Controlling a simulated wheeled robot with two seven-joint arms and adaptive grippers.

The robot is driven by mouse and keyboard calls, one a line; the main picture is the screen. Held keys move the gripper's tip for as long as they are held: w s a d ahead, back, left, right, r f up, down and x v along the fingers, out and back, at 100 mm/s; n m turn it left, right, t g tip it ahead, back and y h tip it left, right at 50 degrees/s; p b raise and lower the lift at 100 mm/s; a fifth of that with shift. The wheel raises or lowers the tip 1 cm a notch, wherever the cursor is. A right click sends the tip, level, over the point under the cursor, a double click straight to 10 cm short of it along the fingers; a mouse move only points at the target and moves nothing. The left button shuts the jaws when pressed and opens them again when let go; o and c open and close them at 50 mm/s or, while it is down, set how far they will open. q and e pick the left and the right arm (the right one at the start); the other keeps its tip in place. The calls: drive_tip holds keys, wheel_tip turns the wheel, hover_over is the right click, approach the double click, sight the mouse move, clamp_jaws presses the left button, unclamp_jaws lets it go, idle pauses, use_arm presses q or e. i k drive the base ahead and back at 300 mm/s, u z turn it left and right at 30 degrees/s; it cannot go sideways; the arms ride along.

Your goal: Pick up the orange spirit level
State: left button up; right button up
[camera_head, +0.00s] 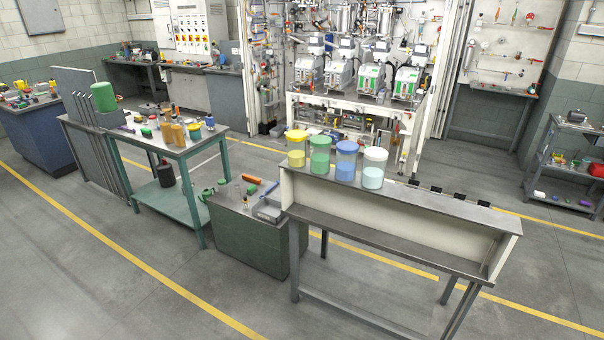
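A small orange bar-like thing (251,178) lies on top of the low dark green cabinet (250,240) in the middle of the view. It looks like it could be the orange spirit level, but it is too small to tell for sure. A blue and orange stick-like thing (269,189) lies just to its right. Neither of my grippers shows in the head view, so their state is hidden.
A grey metal bench (460,212) with several coloured-lid jars stands right of the cabinet. A green-framed table (160,146) with bottles stands to its left. A grey tray (268,210) sits on the cabinet. The floor (150,260) in front is clear.

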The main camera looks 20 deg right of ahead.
sight(247, 177)
drive_tip(key=z, duration=0.75)
drive_tip(key=i, duration=2.4)
drive_tip(key=u, duration=0.45)
